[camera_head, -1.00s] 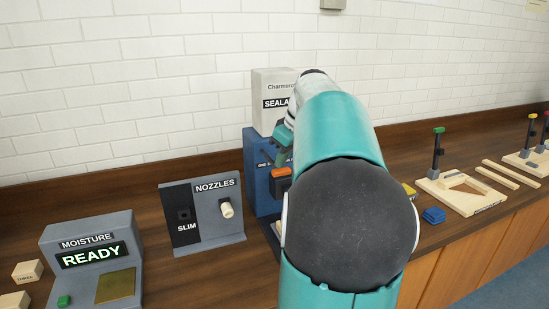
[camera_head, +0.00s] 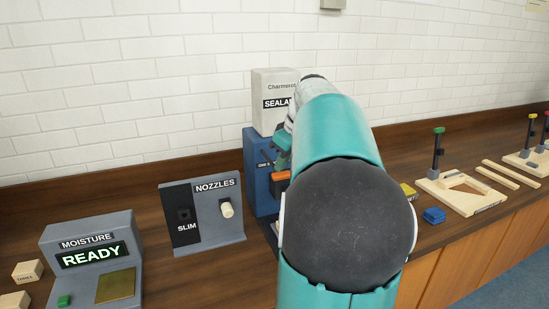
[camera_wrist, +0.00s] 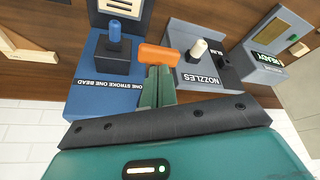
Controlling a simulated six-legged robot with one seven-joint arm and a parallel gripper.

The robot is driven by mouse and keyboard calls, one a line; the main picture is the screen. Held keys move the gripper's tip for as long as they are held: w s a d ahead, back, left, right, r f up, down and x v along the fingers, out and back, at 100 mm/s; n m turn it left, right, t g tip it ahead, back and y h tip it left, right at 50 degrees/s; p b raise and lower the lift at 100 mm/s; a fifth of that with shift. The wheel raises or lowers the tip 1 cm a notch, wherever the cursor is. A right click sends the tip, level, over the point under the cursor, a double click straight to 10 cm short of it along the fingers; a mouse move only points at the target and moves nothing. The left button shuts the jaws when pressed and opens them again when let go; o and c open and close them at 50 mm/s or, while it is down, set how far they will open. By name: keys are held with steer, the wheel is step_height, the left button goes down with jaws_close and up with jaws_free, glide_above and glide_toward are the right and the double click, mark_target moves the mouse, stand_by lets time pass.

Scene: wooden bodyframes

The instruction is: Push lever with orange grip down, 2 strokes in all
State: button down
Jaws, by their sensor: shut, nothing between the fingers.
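The lever's orange grip (camera_head: 280,177) stands out from the front of the blue dispenser (camera_head: 257,160), which carries a white sealant box (camera_head: 271,95) on top. My gripper (camera_head: 282,160) is right above the orange grip, its two fingers shut together with nothing between them. In the wrist view, the green fingers (camera_wrist: 158,72) end at the edge of the orange grip (camera_wrist: 158,54). They look in contact with it or very close; I cannot tell which. The wrist view also shows the dispenser's blue face (camera_wrist: 95,88) and its blue nozzle (camera_wrist: 115,32). My arm hides the dispenser's right side in the head view.
The nozzles stand (camera_head: 202,212) with a white nozzle (camera_head: 226,208) is left of the dispenser. A moisture box (camera_head: 92,262) reading READY is further left. Blue pieces (camera_head: 433,215) and a wooden frame jig (camera_head: 463,196) lie to the right. The tiled wall is behind.

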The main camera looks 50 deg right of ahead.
steer(key=shift+r, duration=2.45)
step_height(320, 180, up, 5)
